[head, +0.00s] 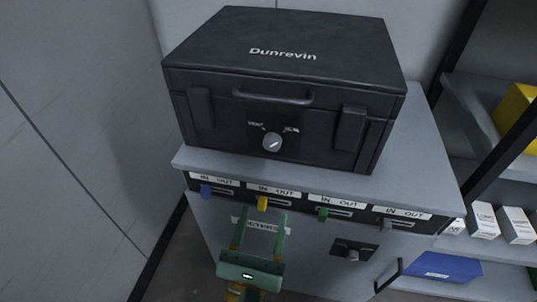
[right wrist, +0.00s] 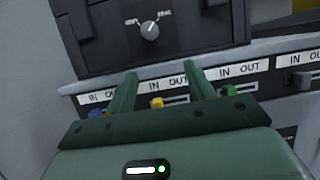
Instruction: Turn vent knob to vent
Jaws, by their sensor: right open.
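The vent knob (head: 272,142) is a small round grey knob on the front of a black case marked "Dunrevin" (head: 300,80). Small labels sit at its upper left and upper right. It also shows near the top of the right wrist view (right wrist: 150,30), with its pointer line tilted toward the upper right. My right gripper (head: 261,218) is green, open and empty, below the knob and in front of the cabinet. In the right wrist view its fingers (right wrist: 160,75) point up toward the case, apart from the knob. My left gripper is not in view.
The case stands on a grey cabinet (head: 420,120) with a row of IN/OUT slides, blue, yellow (head: 262,203), green (head: 323,214) and grey. A handle and two latches stick out from the case. Shelves with boxes and a blue bin (head: 440,268) are at right.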

